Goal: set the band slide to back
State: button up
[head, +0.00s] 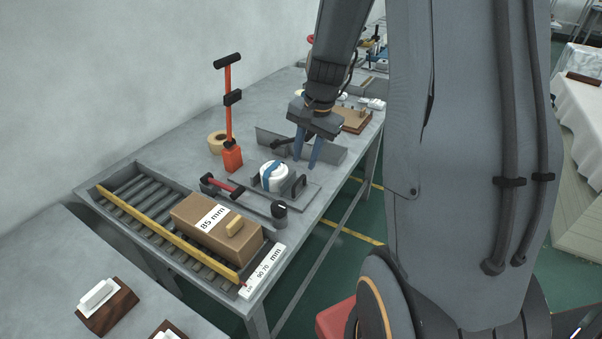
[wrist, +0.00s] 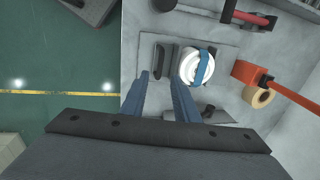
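A flat grey plate (head: 312,194) lies on the bench, with a white round piece wrapped by a blue band (head: 274,176) and a black upright handle (head: 298,186) on it. I cannot tell for certain which part is the band slide. My gripper (head: 305,163) points down above the bench, behind the handle in the head view. Its two blue fingers are apart with nothing between them. In the wrist view the handle (wrist: 159,62) lies just beyond and between the fingertips (wrist: 159,80), and the banded white piece (wrist: 191,69) sits to its right. No contact is visible.
An orange stand (head: 232,158) and tape roll (head: 216,142) stand behind left. An upright grey plate (head: 275,145) is beside my gripper. A roller tray holds a brown box (head: 195,220).

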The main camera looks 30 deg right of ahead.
aim_at(300, 179)
jog(key=shift+w+a+f+p, duration=0.15)
jog(key=shift+f, duration=0.95)
jog(key=shift+w+a+f+p, duration=0.1)
jog(key=shift+w+a+f, duration=0.1)
jog(key=shift+f, duration=0.85)
jog(key=shift+w+a+f+p, duration=0.1)
jog(key=shift+w+f+p, duration=0.05)
jog(key=shift+f, duration=0.95)
grip_shut()
